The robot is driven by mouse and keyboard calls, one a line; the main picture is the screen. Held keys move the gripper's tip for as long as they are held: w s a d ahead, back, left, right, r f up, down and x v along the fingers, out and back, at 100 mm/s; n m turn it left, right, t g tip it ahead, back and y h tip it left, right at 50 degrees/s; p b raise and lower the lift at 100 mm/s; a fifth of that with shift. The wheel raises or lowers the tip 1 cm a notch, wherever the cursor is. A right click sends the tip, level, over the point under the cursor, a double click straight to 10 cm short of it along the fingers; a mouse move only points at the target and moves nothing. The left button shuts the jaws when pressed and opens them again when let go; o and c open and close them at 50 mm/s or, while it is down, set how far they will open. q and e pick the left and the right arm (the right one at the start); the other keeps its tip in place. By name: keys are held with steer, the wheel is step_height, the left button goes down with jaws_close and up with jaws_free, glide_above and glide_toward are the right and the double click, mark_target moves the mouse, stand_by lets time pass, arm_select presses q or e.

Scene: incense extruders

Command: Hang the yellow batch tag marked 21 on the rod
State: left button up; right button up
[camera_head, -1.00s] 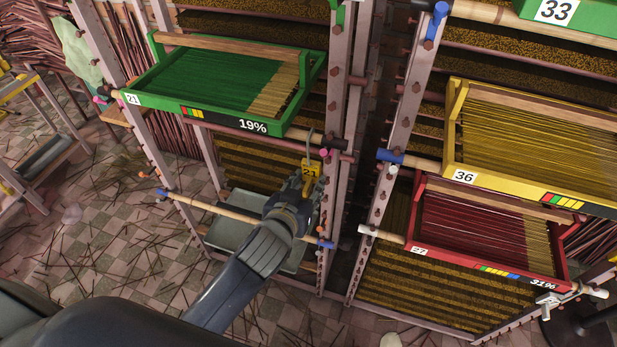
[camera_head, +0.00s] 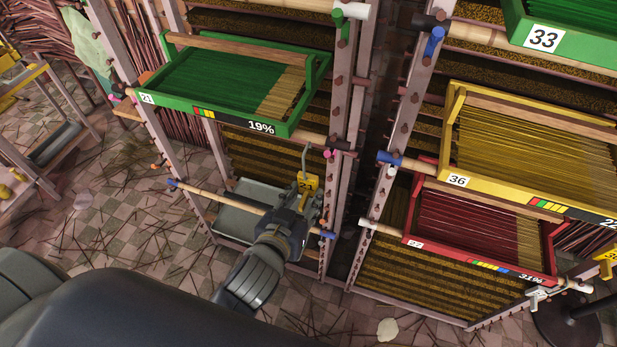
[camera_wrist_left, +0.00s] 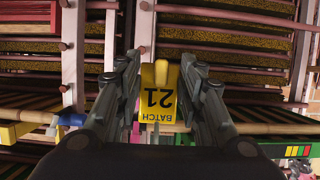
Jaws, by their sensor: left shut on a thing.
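The yellow batch tag marked 21 (camera_head: 307,182) hangs from a grey wire hook (camera_head: 306,156) and is upright. My left gripper (camera_head: 298,203) is shut on it. In the left wrist view the tag (camera_wrist_left: 158,92) shows upside down between the two fingers, reading BATCH 21. The hook's top lies just below the pale wooden rod (camera_head: 308,137) under the green tray in the head view. I cannot tell whether they touch. A lower bare wooden rod (camera_head: 222,203) with blue ends passes behind my gripper. My right gripper is not in view.
The green tray (camera_head: 203,118) labelled 21 sits above the tag. A rack post (camera_head: 341,110) with pegs stands close to its right. A yellow tray (camera_head: 490,190) labelled 36 and a red tray (camera_head: 470,257) are on the right rack. Loose sticks litter the floor.

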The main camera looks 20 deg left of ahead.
arm_select(q)
steer(key=s+f+v, duration=0.1)
steer(key=f+v, duration=0.2)
steer(key=v, duration=1.4)
steer(key=shift+s+d, duration=0.15)
steer(key=shift+d, duration=0.25)
stand_by(0.6)
stand_by(0.5)
steer(key=w+a+r+n+g+y, duration=0.1)
steer(key=w+a+n+y, duration=0.15)
steer(key=w, duration=0.25)
steer(key=w+a+r+n+y, duration=0.1)
steer(key=w+a+n+y, duration=0.15)
steer(key=w+y, duration=0.2)
steer(key=w+r+n+g+y, duration=0.4)
steer(key=r+n, duration=0.1)
steer(key=r, duration=0.2)
steer(key=shift+w+r+n, duration=0.4)
